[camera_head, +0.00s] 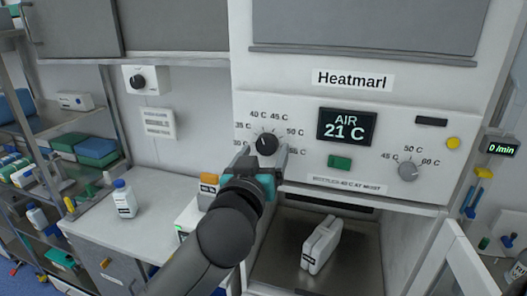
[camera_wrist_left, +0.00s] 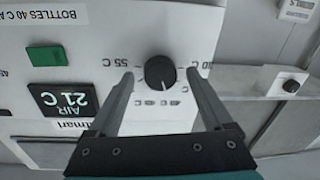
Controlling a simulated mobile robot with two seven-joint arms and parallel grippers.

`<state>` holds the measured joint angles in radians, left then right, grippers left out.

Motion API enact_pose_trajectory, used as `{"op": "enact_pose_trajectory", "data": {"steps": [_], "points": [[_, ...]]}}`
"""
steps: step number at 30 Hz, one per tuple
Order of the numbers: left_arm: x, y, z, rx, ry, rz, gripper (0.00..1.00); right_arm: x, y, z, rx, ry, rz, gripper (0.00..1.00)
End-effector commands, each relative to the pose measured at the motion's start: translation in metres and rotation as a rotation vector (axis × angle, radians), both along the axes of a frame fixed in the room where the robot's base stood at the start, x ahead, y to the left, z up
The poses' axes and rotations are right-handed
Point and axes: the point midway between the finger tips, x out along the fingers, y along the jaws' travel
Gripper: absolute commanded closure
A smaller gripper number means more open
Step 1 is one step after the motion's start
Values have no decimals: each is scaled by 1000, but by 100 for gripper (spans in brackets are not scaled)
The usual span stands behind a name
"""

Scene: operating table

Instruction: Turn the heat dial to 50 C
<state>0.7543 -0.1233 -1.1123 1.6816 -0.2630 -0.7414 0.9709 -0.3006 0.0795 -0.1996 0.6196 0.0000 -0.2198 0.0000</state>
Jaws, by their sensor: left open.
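A black round dial (camera_head: 267,143) sits on the left of the white cabinet's front panel, with printed marks from 35 C to 55 C around it. In the left wrist view the dial (camera_wrist_left: 160,72) shows upside down, with a pale mark towards the picture's bottom. My left gripper (camera_head: 266,156) is open at the dial. In the wrist view its fingertips (camera_wrist_left: 160,75) stand on either side of the dial, with a gap on both sides; depth is hard to tell. A display (camera_head: 346,126) reads AIR 21 C. My right gripper is out of view.
A grey dial (camera_head: 408,171) marked 45 to 60 C, a green button (camera_head: 339,162) and a yellow button (camera_head: 453,143) share the panel. Below is an open compartment holding a white bottle-like object (camera_head: 321,244). A white bottle (camera_head: 124,199) stands on the left counter.

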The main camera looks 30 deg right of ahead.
Motion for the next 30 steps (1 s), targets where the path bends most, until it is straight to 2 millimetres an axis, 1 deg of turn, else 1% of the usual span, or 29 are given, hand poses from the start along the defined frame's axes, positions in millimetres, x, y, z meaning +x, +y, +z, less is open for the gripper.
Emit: {"op": "enact_pose_trajectory", "data": {"steps": [10,30], "points": [[1,-2,0,0,0,0,16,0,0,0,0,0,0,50],[1,-1,0,0,0,0,91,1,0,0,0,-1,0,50]]}}
